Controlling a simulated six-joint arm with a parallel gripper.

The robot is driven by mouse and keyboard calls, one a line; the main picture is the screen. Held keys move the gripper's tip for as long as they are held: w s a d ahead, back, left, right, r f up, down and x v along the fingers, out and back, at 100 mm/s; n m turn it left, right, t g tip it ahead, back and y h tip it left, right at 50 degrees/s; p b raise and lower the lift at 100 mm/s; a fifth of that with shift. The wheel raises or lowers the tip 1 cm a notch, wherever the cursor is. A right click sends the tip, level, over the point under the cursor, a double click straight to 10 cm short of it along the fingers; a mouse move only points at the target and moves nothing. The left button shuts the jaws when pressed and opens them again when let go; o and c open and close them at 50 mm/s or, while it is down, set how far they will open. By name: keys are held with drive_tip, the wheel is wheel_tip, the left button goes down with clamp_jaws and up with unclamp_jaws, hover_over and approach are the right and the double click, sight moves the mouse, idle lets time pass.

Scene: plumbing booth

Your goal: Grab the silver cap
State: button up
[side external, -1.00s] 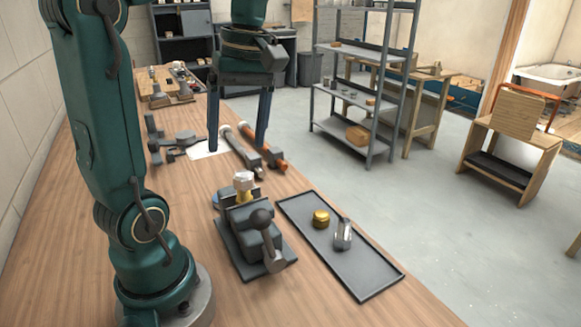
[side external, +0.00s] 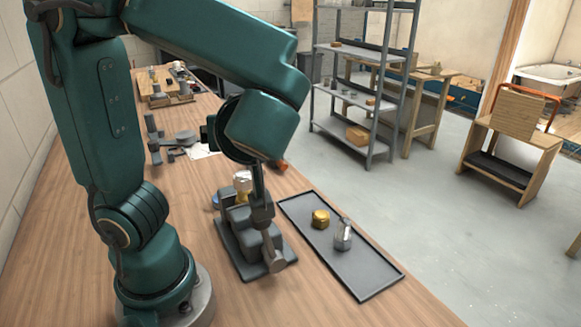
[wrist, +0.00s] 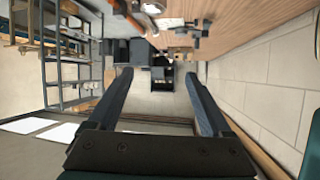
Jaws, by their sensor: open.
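The silver cap (side external: 342,236) is a shiny metal piece on the dark tray (side external: 375,285), near the tray's middle. A brass cap (side external: 320,219) sits beside it, farther back. My gripper (wrist: 157,78) is open in the wrist view, with nothing between its two dark blue fingers. In the side view my forearm and wrist largely hide the gripper. The wrist is above and behind the vise, left of the tray. The silver cap is apart from my arm. I cannot make it out in the wrist view.
A grey vise (side external: 240,240) holding a brass and white fitting (side external: 242,184) stands just left of the tray. Tools lie farther back on the wooden bench (side external: 185,235). The bench's right edge runs past the tray. A metal shelf (side external: 355,125) stands beyond it.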

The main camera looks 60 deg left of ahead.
drive_tip(key=t, duration=0.1)
approach(244, 175)
drive_tip(key=x, duration=0.4)
drive_tip(key=shift+s+a+f, duration=0.1)
drive_tip(key=shift+f, duration=0.05)
drive_tip(key=shift+x, duration=2.5)
clamp_jaws()
